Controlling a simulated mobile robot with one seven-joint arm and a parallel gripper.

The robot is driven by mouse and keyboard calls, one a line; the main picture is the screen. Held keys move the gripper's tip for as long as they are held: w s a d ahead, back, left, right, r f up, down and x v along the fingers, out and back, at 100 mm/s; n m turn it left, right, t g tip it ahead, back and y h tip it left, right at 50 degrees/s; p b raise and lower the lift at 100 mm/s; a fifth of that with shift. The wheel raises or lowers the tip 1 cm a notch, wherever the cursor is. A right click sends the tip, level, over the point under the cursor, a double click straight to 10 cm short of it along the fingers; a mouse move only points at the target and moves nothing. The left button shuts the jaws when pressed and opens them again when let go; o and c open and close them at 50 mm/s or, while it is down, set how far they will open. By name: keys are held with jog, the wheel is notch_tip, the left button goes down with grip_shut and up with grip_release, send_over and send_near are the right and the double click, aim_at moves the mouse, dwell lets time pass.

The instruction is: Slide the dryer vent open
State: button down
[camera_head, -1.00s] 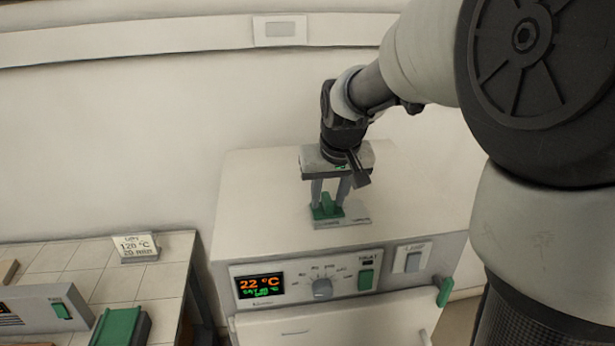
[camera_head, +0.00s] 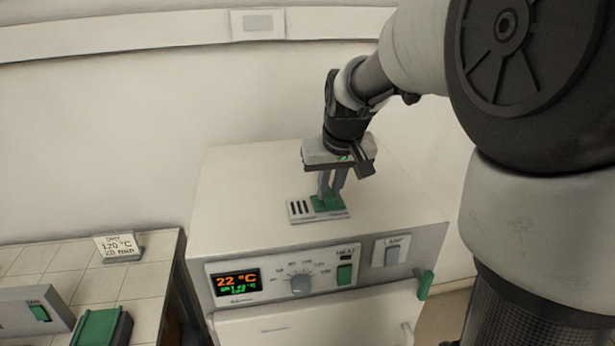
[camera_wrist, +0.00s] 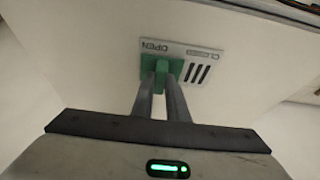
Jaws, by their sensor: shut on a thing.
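The dryer (camera_head: 250,190) is a white box with a control panel on its front. On its top lies the vent plate (camera_head: 294,217), with dark slots uncovered at its left end in the head view. The green vent slider (camera_head: 326,203) sits at the plate's right part. My gripper (camera_head: 331,196) points down, its fingers shut on the slider's green knob. In the wrist view the slider (camera_wrist: 149,68) is at the "OPEN" lettering, and the slots (camera_wrist: 197,73) show uncovered beside it. My fingers hide part of the knob.
The dryer's front has a lit display (camera_head: 236,287), a dial (camera_head: 300,284) and switches. A tiled bench (camera_head: 70,272) at left holds a sign (camera_head: 118,247) reading 120 °C, 20 min and a green-topped item (camera_head: 100,328). The dryer top around the vent is clear.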

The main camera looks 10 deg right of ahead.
jog(key=shift+d, duration=0.25)
jog(key=c, duration=1.7)
grip_release()
jog(key=shift+d, duration=0.1)
jog(key=shift+r, duration=0.15)
jog(key=v, duration=1.7)
jog(key=shift+s, duration=0.15)
jog(key=shift+t, duration=0.6)
jog(key=s+a+f, duration=0.1)
jog(key=s+f, duration=0.3)
jog(key=s, duration=0.1)
jog(key=s+a+f, duration=0.1)
jog(key=s+f, duration=0.3)
jog(key=s, duration=0.2)
jog(key=s+a+f, duration=0.1)
jog(key=s+f, duration=0.3)
jog(key=s, duration=0.2)
jog(key=shift+f, duration=0.1)
